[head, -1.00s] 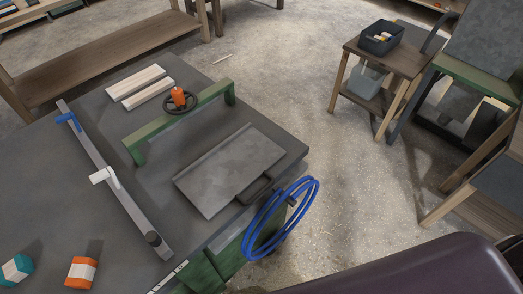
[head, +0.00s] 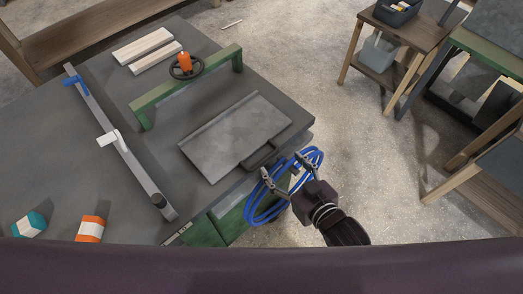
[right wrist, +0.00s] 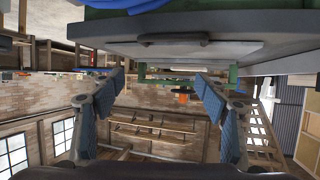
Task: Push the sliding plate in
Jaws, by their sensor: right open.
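The sliding plate (head: 232,135) is a flat grey rectangle lying on the dark workbench (head: 70,155). Its dark handle (head: 258,155) is at the near right edge, close to the bench's edge. My right gripper (head: 281,168) is open and empty, just off the bench edge, beside the handle and apart from it. In the head view it overlaps a coiled blue hose (head: 262,208) hanging at the bench side. In the right wrist view, the open fingers (right wrist: 160,92) frame the space below the plate's edge (right wrist: 185,50). My left gripper is not in view.
A green bracket (head: 150,102) with a black wheel and orange knob stands behind the plate. A stool (head: 398,40) stands right.

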